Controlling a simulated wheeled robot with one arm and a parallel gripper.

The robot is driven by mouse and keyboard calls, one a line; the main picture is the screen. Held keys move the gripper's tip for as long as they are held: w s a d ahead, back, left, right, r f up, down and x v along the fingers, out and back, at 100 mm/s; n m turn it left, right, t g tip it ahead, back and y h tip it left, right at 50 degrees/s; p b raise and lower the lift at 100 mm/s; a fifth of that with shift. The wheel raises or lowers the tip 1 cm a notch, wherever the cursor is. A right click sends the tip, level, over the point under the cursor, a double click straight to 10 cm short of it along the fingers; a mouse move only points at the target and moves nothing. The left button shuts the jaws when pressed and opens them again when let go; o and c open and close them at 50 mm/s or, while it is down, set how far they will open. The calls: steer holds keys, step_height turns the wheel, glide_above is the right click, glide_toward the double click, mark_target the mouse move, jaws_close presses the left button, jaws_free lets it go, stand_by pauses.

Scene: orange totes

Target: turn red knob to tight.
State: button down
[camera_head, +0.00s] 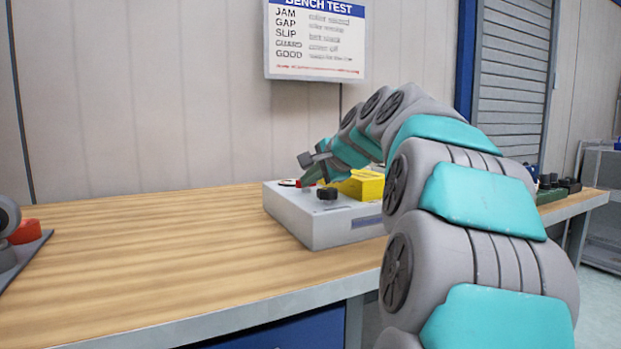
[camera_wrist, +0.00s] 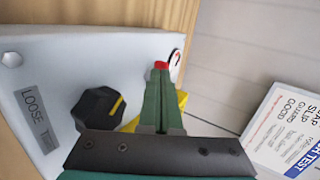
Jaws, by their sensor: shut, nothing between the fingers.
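A light grey test box (camera_head: 335,220) stands on the bench. Its one clearly visible knob is black (camera_wrist: 97,108), with a yellow pointer mark, and also shows in the head view (camera_head: 327,194). A label (camera_wrist: 36,118) beside it reads "LOOSE T", the rest unclear. My gripper (camera_wrist: 161,72) is shut, its green fingers side by side, beyond and to the right of the black knob and apart from it. A small red patch (camera_wrist: 161,65) shows at the fingertips; I cannot tell whether it is the fingertips or a red knob. A round dial (camera_wrist: 177,60) lies just beyond them.
A yellow block (camera_head: 362,185) sits on the box, partly behind my fingers in the wrist view. A bench test sign (camera_head: 315,40) hangs on the wall. A red object (camera_head: 24,231) lies at the far left. Dark items (camera_head: 560,186) stand at the right. The wooden bench (camera_head: 150,245) is clear left of the box.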

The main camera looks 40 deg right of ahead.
steer(key=shift+w+a+r+p, duration=0.1)
steer(key=shift+w+r+p, duration=0.2)
steer(key=shift+p, duration=0.3)
steer(key=shift+f, duration=0.2)
steer(key=shift+d+r, duration=0.1)
steer(key=shift+d, duration=0.3)
